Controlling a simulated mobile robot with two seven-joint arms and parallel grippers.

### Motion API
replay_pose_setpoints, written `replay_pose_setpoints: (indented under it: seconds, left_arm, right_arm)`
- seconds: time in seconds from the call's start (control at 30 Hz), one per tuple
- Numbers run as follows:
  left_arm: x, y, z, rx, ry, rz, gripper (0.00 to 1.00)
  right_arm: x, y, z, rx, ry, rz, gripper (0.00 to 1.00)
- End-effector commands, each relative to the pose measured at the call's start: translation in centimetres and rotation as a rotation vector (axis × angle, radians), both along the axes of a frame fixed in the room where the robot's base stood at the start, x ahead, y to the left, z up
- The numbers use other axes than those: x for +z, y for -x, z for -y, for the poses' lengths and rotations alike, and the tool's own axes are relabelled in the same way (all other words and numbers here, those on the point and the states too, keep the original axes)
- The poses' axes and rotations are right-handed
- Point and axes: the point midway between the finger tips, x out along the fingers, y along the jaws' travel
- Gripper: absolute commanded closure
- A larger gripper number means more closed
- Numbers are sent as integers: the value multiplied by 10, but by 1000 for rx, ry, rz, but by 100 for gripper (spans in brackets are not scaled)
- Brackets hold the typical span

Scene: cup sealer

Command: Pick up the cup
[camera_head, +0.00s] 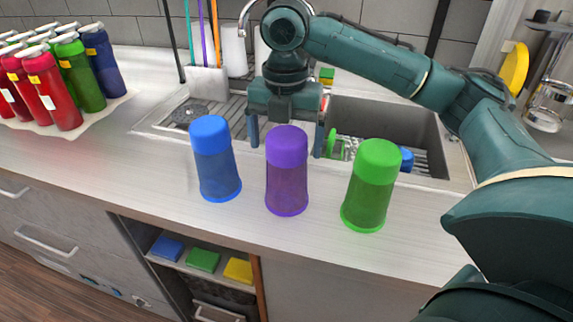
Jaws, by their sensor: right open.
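Three upright cups stand in a row on the counter: a blue cup (215,160), a purple cup (287,170) and a green cup (371,185). The task's words do not say which cup is meant. My right gripper (286,142) points down behind the purple cup, with its fingers apart on either side of that cup in the picture. I cannot tell how far behind the cup the fingers are. The space between the fingers is partly hidden by the purple cup. My left gripper is out of view.
A sink (385,125) with a rack lies behind the cups. Several red, green and blue bottles (75,75) stand on a mat at the left. An open shelf below holds blue, green and yellow items (203,259). The counter left of the blue cup is clear.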

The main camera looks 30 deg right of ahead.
Motion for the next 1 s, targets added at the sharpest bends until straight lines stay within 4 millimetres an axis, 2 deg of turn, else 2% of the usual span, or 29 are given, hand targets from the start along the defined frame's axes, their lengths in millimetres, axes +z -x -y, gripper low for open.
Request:
replay_pose_setpoints:
  seconds: [0.1,0.2,0.5,1.0]
  left_arm:
    - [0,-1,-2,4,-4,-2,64]
    - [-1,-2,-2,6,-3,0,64]
    - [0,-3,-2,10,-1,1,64]
    - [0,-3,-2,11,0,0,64]
  right_arm:
    - [-20,5,0,-1,1,-4,6]
    - [-31,5,0,-1,1,-3,6]
    - [-36,5,0,0,1,-1,6]
    - [-36,4,0,0,1,-1,47]
